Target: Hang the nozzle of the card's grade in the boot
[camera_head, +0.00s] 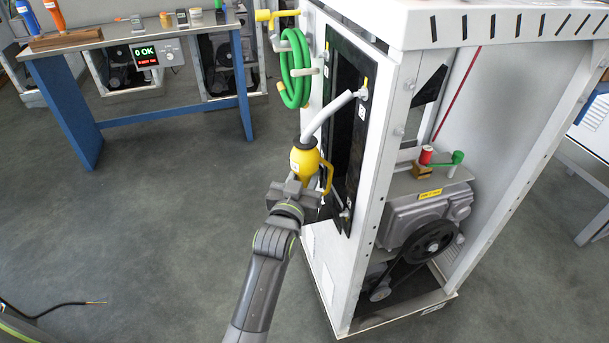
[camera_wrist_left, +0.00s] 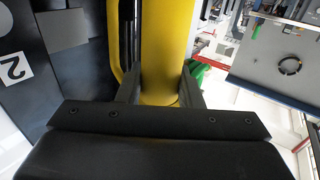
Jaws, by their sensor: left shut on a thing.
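My left gripper (camera_head: 296,186) is shut on the yellow body of a nozzle (camera_head: 304,161), in front of the dispenser. The yellow body also fills the middle of the left wrist view (camera_wrist_left: 162,50), between the fingers. The nozzle's pale curved spout (camera_head: 325,115) points up and right across the black boot panel (camera_head: 340,50). Its tip is near the panel's right edge; I cannot tell whether it touches. The panel has a tall dark opening. I cannot make out the card. My right gripper is not in view.
A green hose (camera_head: 296,68) hangs coiled on the dispenser (camera_head: 397,150)'s left side, below a yellow fitting (camera_head: 277,15). A motor (camera_head: 425,205) with a belt pulley sits in its open right side. A bench (camera_head: 75,41) stands back left.

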